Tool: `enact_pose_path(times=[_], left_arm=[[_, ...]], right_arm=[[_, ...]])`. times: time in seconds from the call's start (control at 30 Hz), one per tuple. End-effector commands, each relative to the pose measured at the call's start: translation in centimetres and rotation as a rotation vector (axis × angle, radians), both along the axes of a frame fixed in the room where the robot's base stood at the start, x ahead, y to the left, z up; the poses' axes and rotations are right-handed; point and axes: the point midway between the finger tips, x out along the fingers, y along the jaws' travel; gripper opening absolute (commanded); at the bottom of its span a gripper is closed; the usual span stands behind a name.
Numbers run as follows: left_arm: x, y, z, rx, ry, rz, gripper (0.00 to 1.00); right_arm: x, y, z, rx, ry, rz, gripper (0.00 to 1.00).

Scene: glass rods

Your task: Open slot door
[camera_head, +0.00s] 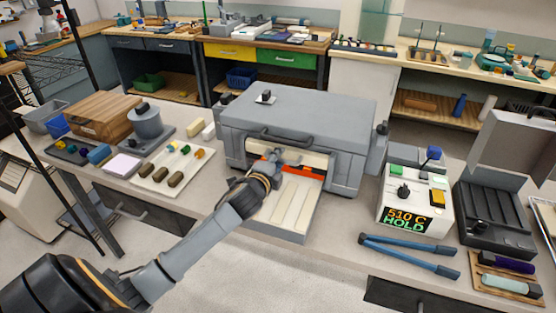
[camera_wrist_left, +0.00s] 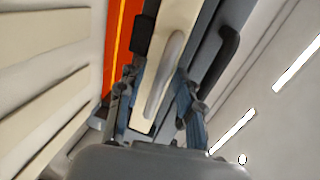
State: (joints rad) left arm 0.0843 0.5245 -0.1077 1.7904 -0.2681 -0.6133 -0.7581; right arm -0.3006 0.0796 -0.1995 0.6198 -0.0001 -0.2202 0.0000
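The grey furnace (camera_head: 300,112) stands on the middle of the bench. Its cream slot door (camera_head: 313,163) is a narrow strip across the front, with an orange glowing band (camera_head: 262,169) along its lower edge. A ribbed cream tray (camera_head: 290,205) juts out below. My left gripper (camera_head: 283,158) is at the door, partly hiding it. In the left wrist view, the door's rounded grey handle (camera_wrist_left: 165,75) lies between the two fingers (camera_wrist_left: 155,100), which stand apart with space beside it; I cannot make out firm contact. My right gripper is not in view.
A controller (camera_head: 413,200) reading "510 C HOLD" stands right of the furnace, with blue-handled tongs (camera_head: 410,255) in front. A cream tray of small pieces (camera_head: 173,170) lies to the left. A dark handle bar (camera_head: 290,140) runs above the slot.

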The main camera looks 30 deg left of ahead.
Motion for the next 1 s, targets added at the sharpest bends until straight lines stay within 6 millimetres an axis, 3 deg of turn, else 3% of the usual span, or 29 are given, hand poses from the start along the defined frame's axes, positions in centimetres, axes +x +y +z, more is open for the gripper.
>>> enact_pose_path(times=[0.27,0.7,1.0], left_arm=[[-1.1,-0.2,0.2,0.0,0.001,0.001,0.35],[-9.2,-2.2,1.9,0.0,0.001,0.0,0.35],[-11.5,-2.7,2.5,0.0,-0.001,0.001,0.35]], right_arm=[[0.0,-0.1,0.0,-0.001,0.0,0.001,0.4],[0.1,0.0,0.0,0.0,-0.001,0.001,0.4],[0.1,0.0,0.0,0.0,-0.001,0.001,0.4]])
